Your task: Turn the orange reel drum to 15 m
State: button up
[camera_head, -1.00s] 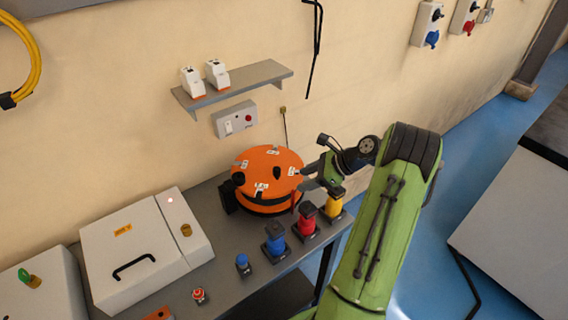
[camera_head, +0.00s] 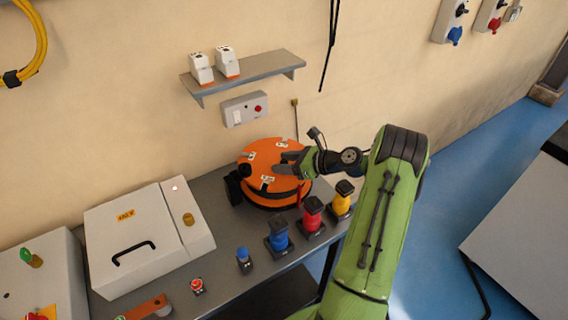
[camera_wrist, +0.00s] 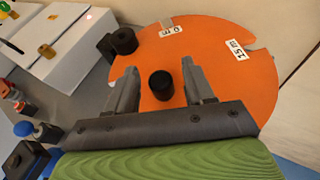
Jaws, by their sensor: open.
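The orange reel drum (camera_head: 262,158) lies flat on the bench, with white length labels on its top face. In the wrist view the drum (camera_wrist: 210,62) shows a "15 m" label (camera_wrist: 237,49) at the upper right and a "0 m" label (camera_wrist: 171,30) at the top. A black knob (camera_wrist: 161,85) stands up from the drum face. My gripper (camera_wrist: 160,88) is open over the drum, one finger on each side of the knob with gaps visible. In the head view my gripper (camera_head: 283,163) reaches over the drum's right side and hides part of it.
A black block (camera_wrist: 123,41) sits at the drum's rim. Blue (camera_head: 278,236), red (camera_head: 313,214) and yellow (camera_head: 342,198) plugs stand along the bench front. A white box (camera_head: 140,240) is to the left. A grey shelf (camera_head: 262,68) and switch box (camera_head: 245,109) are on the wall above.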

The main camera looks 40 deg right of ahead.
jog(key=shift+w+a+f, duration=0.1)
jog(key=shift+w, duration=0.1)
grip_shut()
jog(key=shift+a+h, duration=0.1)
jog(key=shift+h, duration=0.2)
